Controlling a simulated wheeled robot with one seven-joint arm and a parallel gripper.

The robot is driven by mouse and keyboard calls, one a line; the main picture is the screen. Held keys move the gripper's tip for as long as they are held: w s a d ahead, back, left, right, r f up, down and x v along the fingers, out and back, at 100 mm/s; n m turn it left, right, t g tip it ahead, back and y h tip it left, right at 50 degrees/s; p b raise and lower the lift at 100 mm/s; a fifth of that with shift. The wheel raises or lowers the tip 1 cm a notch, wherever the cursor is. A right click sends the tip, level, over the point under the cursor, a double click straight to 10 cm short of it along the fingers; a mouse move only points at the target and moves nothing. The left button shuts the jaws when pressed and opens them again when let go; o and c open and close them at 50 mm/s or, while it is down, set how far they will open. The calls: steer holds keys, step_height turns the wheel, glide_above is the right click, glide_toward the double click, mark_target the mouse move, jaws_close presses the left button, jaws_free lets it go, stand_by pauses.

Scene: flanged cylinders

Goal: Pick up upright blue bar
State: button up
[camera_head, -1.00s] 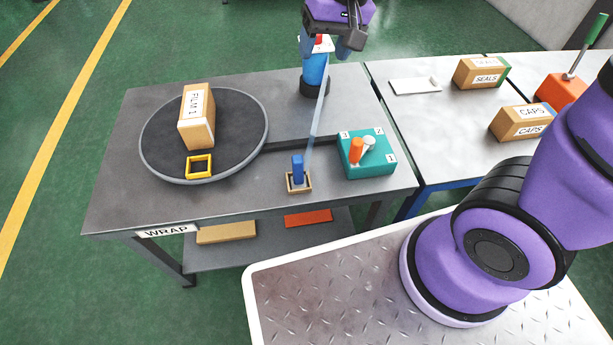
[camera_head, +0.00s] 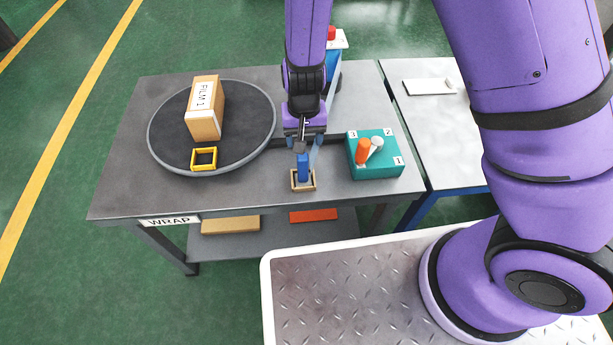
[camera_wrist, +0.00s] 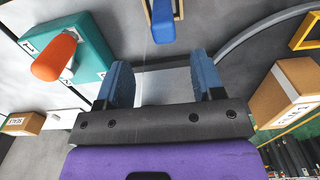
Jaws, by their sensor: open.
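The upright blue bar (camera_head: 303,167) stands in a small wooden square frame (camera_head: 303,187) near the front edge of the grey table. In the wrist view the blue bar (camera_wrist: 163,21) shows at the top, ahead of the fingertips. My gripper (camera_head: 304,143) is above and just behind the bar in the head view, pointing down. In the wrist view my gripper (camera_wrist: 160,78) has its two blue fingers apart with nothing between them. The bar's top is close to the fingers in the head view; I cannot tell the exact gap.

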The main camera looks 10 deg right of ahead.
mark_target(303, 163)
step_height(303, 163, down, 5)
steer(key=shift+f, duration=0.1)
steer(key=shift+a+f, duration=0.15)
steer(key=shift+f, duration=1.2)
steer(key=shift+a+f, duration=0.1)
steer(key=shift+f, duration=1.25)
steer(key=shift+c, duration=0.3)
jaws_close()
